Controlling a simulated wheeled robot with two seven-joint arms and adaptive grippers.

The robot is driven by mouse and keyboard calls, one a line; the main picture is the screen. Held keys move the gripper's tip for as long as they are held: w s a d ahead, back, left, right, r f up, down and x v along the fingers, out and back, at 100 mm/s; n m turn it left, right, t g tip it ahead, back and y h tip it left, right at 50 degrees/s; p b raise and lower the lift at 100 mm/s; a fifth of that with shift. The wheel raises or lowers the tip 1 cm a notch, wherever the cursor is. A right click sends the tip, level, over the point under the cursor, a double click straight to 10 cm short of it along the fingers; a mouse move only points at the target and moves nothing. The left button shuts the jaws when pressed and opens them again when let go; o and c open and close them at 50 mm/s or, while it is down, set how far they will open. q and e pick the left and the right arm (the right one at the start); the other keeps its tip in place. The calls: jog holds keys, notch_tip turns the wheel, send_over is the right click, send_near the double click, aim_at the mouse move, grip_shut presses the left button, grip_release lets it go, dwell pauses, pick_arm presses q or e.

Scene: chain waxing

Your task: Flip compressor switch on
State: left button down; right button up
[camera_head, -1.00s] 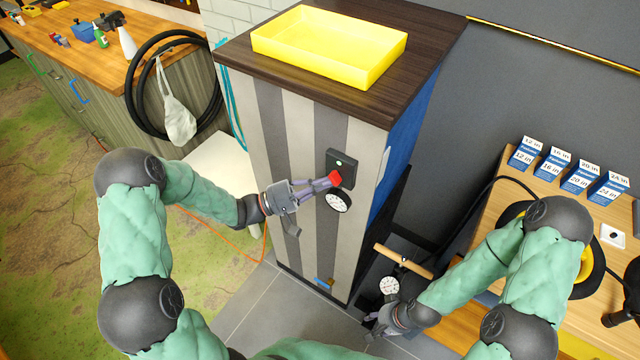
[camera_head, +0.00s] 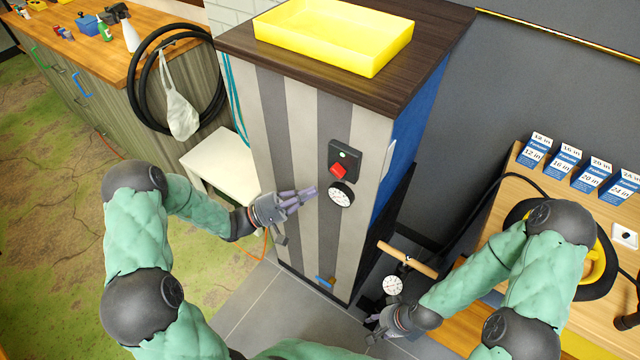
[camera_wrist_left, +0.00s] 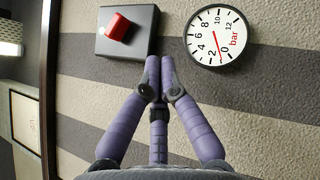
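The compressor cabinet (camera_head: 302,130) has grey and beige stripes. On its front is a dark switch box (camera_head: 345,156) with a red rocker switch (camera_head: 338,171) and a small green light (camera_head: 343,154) above it. In the left wrist view the red switch (camera_wrist_left: 118,26) stands out tilted from its grey plate (camera_wrist_left: 145,35). A round pressure gauge (camera_head: 341,194) sits just below, its needle near 0 in the wrist view (camera_wrist_left: 218,38). My left gripper (camera_head: 309,193) is shut and empty, its fingertips left of the gauge and below the switch, apart from it. My right gripper (camera_head: 374,320) is low at the right; its fingers are unclear.
A yellow tray (camera_head: 290,36) stands on the cabinet top. A white stool (camera_head: 222,160) stands left of the cabinet. A floor pump with a wooden handle (camera_head: 407,259) and a gauge stands at the right, near my right arm. A wooden bench (camera_head: 520,188) with labelled boxes is further right.

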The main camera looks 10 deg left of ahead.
pick_arm(q)
jog(key=s+a+f, duration=0.3)
jog(key=shift+s+a+f, duration=0.1)
jog(key=shift+a+f, duration=0.15)
jog(key=shift+f, duration=0.05)
dwell(0.4)
jog(key=s+d+f+m+g+y, duration=0.3)
jog(key=s+d+f+g+y, duration=0.2)
jog(key=s+d+f+g, duration=0.85)
jog(key=s+a+f+m+t+y, duration=0.1)
jog(key=a+f+m+y, duration=0.1)
jog(key=f+y, duration=0.3)
jog(key=s+a+f+m+t+y, duration=0.1)
jog(key=a+f+m+t+y, duration=0.1)
jog(key=f+y, duration=0.3)
jog(key=shift+s+f+m, duration=0.25)
jog(key=shift+f+m, duration=0.05)
jog(key=shift+f, duration=1.3)
